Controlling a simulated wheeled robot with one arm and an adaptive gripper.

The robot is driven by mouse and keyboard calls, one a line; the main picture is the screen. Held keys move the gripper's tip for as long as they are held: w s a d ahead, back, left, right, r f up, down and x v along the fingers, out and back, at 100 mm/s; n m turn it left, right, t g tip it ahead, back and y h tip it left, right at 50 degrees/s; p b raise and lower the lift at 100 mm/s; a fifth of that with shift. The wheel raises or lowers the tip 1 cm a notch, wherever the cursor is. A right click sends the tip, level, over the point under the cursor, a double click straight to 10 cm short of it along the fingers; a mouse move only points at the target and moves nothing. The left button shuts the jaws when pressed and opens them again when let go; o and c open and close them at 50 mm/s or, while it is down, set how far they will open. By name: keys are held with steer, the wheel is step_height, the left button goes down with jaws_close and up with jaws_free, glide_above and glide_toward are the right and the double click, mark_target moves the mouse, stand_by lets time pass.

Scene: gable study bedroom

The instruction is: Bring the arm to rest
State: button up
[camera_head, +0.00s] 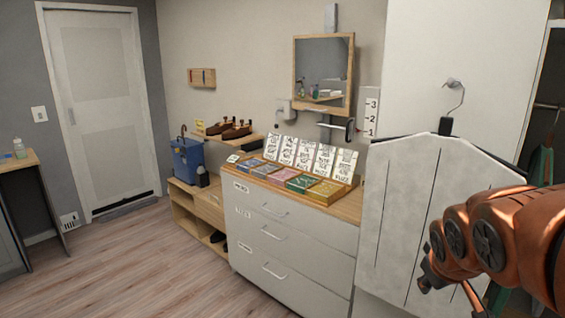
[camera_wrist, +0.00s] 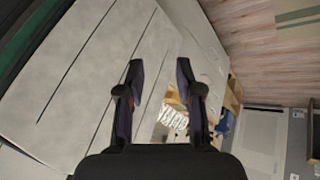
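My arm (camera_head: 490,235), orange with dark joint caps, reaches in from the right edge in the head view. It is in front of a pale grey garment (camera_head: 395,200) on a hanger (camera_head: 446,125). My gripper (camera_wrist: 160,66) shows in the wrist view with its two dark fingers apart and nothing between them. The garment (camera_wrist: 95,75) fills much of the left and middle of that view, behind the fingers. I cannot tell whether the fingers touch it. In the head view the gripper's fingers are not clearly visible.
A white drawer cabinet (camera_head: 290,243) stands left of the garment, with sample cards (camera_head: 340,163) and colored boxes (camera_head: 300,183) on top. A low wooden shelf (camera_head: 198,205) with shoes and a blue bin (camera_head: 187,160) is beyond it. The wooden floor (camera_head: 130,265) at left is clear.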

steer(key=s+a+f+m+g+y, duration=0.1)
steer(key=s+a+f+g, duration=0.1)
steer(key=s, duration=0.6)
steer(key=s+a+f+m+g+y, duration=0.1)
steer(key=s+a+f+g, duration=0.2)
steer(key=s+a+f, duration=0.2)
steer(key=s+a+f+g, duration=0.3)
steer(key=s+a, duration=0.1)
steer(key=s, duration=0.8)
steer(key=shift+a+f+m+y, duration=0.15)
steer(key=shift+a+m+y, duration=0.1)
steer(key=shift+m+y, duration=0.15)
